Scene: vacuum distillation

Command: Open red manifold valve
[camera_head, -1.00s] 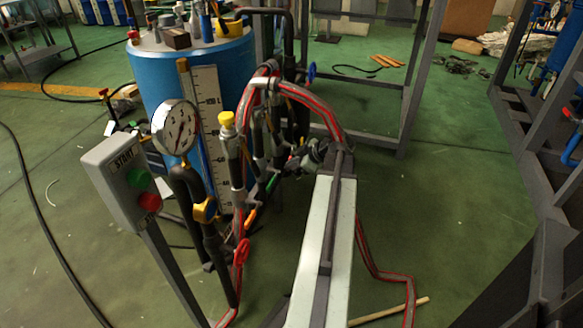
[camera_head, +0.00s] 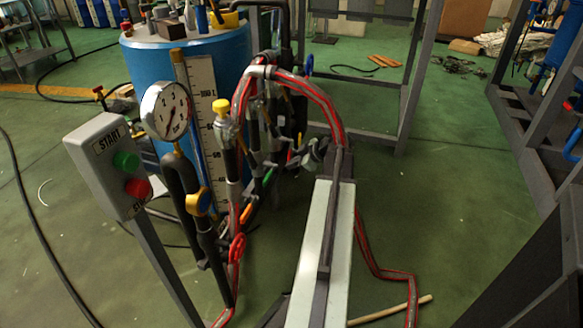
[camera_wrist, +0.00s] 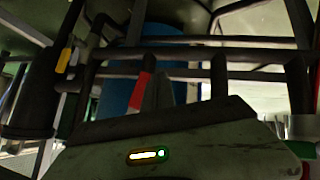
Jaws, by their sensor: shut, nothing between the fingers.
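A red lever (camera_wrist: 141,92) stands upright, slightly tilted, in front of dark pipes in the wrist view. The dark fingers of my gripper (camera_wrist: 160,90) are right beside it, to its right, shut and empty. I cannot tell whether they touch it. In the head view my gripper (camera_head: 312,153) is at the far end of my arm, close to the right side of the manifold pipes (camera_head: 232,160). Orange (camera_head: 247,213) and green (camera_head: 268,178) handles show on the manifold. A red oval handle (camera_head: 237,248) is lower down. The red lever is hard to pick out there.
A blue drum (camera_head: 190,85) stands behind the manifold. A pressure gauge (camera_head: 166,111) and a START box (camera_head: 108,165) with green and red buttons stand at left. Red-striped hoses (camera_head: 325,95) arch over my gripper. Grey frames (camera_head: 418,90) stand behind. Green floor is open at right.

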